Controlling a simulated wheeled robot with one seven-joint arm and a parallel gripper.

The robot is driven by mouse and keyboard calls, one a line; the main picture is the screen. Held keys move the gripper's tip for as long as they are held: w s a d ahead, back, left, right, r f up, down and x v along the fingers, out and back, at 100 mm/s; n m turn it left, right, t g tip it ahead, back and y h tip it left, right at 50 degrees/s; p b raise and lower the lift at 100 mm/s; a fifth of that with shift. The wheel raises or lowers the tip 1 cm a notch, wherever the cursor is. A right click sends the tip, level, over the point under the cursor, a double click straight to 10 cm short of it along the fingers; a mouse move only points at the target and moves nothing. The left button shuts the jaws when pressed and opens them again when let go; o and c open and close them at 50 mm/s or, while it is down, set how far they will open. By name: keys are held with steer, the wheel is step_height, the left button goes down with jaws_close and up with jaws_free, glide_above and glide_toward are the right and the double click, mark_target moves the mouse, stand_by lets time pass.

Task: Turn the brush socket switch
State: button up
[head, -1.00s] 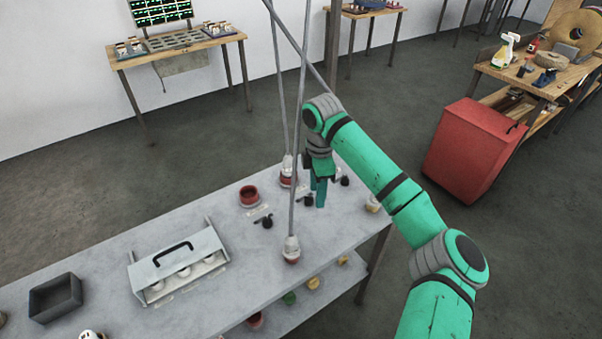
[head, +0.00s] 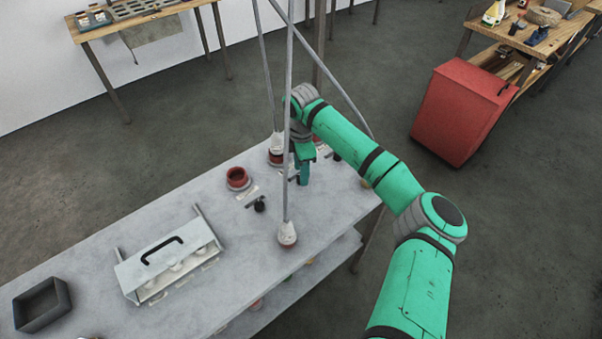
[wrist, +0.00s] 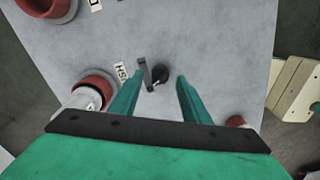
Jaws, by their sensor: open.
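A black round switch knob (wrist: 162,74) with a grey lever (wrist: 145,72) beside it stands on the grey table in the wrist view. A white label (wrist: 121,71), upside down and partly hidden, seems to end in "SH". My gripper (wrist: 159,82) is open and empty, its fingertips either side of the knob in the picture; I cannot tell whether they touch it. A red socket (wrist: 97,84) with a white plug in it is to the left. In the head view my gripper (head: 303,178) points down at the table and largely hides this switch.
The table (head: 100,265) also holds another black switch (head: 260,205), an empty red socket (head: 238,178), a hanging cable's white end (head: 287,235), a box with a black handle (head: 165,262) and a dark tray (head: 42,305). Cables hang close to my arm. A red cabinet (head: 458,112) stands behind right.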

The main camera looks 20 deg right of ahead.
steer(key=shift+f, duration=1.05)
steer(key=c, duration=1)
steer(key=shift+c, duration=0.2)
steer(key=m, duration=0.5)
steer(key=shift+a+m, duration=0.1)
steer(key=shift+m, duration=0.3)
steer(key=m, duration=0.5)
steer(key=shift+m, duration=0.7)
